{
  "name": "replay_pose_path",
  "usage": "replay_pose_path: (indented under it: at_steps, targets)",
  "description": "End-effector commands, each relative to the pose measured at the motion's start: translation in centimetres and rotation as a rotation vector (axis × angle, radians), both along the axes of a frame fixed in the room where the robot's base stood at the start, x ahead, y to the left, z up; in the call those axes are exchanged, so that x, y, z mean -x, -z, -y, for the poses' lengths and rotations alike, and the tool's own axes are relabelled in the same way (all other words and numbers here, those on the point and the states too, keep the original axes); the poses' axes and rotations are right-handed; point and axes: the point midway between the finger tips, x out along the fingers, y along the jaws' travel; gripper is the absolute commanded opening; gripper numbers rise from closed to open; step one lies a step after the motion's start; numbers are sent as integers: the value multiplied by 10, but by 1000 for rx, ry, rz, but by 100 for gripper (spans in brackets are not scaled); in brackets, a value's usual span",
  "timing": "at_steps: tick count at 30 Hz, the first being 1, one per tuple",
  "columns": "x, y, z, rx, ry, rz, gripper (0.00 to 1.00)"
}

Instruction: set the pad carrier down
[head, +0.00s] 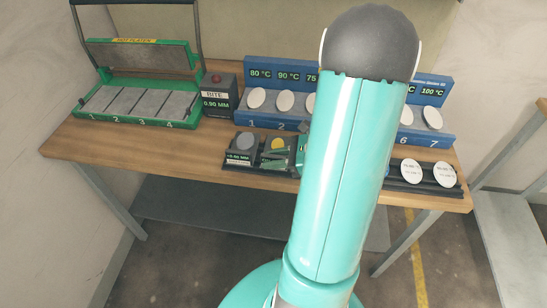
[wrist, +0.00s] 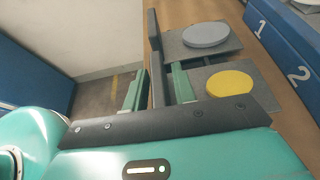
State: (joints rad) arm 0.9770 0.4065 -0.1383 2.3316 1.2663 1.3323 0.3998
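The pad carrier (head: 228,158) is a dark tray at the front of the bench, left of my arm. It bears a grey round pad (head: 245,140) and a yellow round pad (head: 278,144); its right part is hidden by my arm. In the wrist view the carrier's upright dark wall (wrist: 153,35) stands between the two green fingers of my gripper (wrist: 157,85), which look closed on it. The grey pad (wrist: 206,34) and yellow pad (wrist: 231,84) lie flat beside it. I cannot tell whether the carrier's underside touches the bench.
The wooden bench (head: 100,145) has a green press (head: 137,115) at the left and a small dark box (head: 217,96) beside it. A blue numbered rack (head: 262,124) stands behind the carrier. A dark rail with white discs (head: 411,172) is at the right. Bare wood lies front left.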

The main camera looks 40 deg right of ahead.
Motion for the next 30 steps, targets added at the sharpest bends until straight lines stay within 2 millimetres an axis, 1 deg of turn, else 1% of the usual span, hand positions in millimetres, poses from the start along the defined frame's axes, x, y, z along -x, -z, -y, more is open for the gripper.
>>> replay_pose_path:
  at_steps: [11,14,17,24,27,30]
  targets:
    - [0,-3,0,1,0,1,33]
    - [6,-7,5,2,2,0,33]
    - [18,-13,15,2,2,0,33]
    - [57,-33,45,3,3,1,33]
    - [71,-40,55,3,3,1,33]
    - [80,-46,63,2,1,0,33]
